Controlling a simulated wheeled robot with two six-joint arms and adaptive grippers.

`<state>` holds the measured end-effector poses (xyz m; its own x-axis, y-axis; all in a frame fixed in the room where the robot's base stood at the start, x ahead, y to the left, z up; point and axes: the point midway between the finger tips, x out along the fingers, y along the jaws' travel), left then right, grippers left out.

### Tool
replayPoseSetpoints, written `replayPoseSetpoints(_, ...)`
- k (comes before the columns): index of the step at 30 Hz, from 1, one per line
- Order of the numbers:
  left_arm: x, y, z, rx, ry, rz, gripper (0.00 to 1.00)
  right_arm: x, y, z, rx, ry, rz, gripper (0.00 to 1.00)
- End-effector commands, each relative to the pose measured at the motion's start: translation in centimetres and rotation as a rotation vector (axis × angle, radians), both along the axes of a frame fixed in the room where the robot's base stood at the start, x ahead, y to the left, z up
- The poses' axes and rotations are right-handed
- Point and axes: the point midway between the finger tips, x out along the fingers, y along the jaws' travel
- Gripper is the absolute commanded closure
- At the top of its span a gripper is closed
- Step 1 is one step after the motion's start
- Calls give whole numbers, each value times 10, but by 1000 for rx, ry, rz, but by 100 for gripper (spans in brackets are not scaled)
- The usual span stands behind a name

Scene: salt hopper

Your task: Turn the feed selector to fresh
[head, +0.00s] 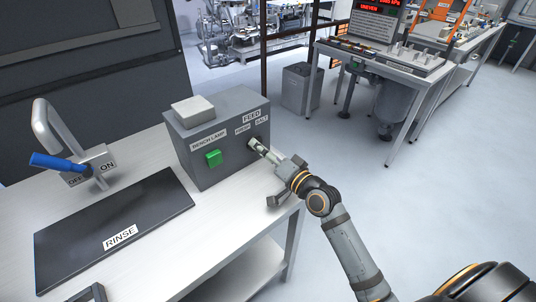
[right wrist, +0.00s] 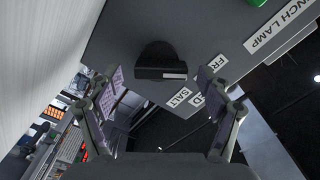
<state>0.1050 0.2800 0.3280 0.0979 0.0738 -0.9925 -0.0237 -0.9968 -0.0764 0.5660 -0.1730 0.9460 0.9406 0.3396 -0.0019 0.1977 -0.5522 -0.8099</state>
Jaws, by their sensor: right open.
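The feed selector is a black knob (right wrist: 161,60) with a white mark, on the face of a grey box (head: 228,160). In the right wrist view its white mark lies by the edge nearest the SALT label (right wrist: 180,97); the partly seen FRESH label (right wrist: 217,66) is farther right. In the head view the FEED label (head: 251,116) sits above the knob. My right gripper (head: 263,151) is in front of the knob. In the right wrist view its fingers (right wrist: 158,82) stand apart on either side of the knob; contact cannot be told.
A green button (head: 213,158) under the BENCH LAMP label is left of the selector. A blue-handled tap lever (head: 58,162) and the black RINSE mat (head: 80,238) are farther left on the bench (head: 225,222). Open floor lies right of the bench.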

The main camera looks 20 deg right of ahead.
Motion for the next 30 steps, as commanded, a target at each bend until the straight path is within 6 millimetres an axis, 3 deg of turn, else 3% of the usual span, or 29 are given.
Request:
replayPoseSetpoints(6, 1, -1, 0, -1, -1, 0, 49, -41, -13, -1, -10, 3, 7, 21)
replayPoseSetpoints(12, 1, -1, 0, -1, -2, 0, 49, -56, -21, -2, -7, 4, 0, 21)
replayPoseSetpoints(30, 2, -1, 0, -1, -2, 0, 49, -60, -21, 0, 0, 0, 2, 21)
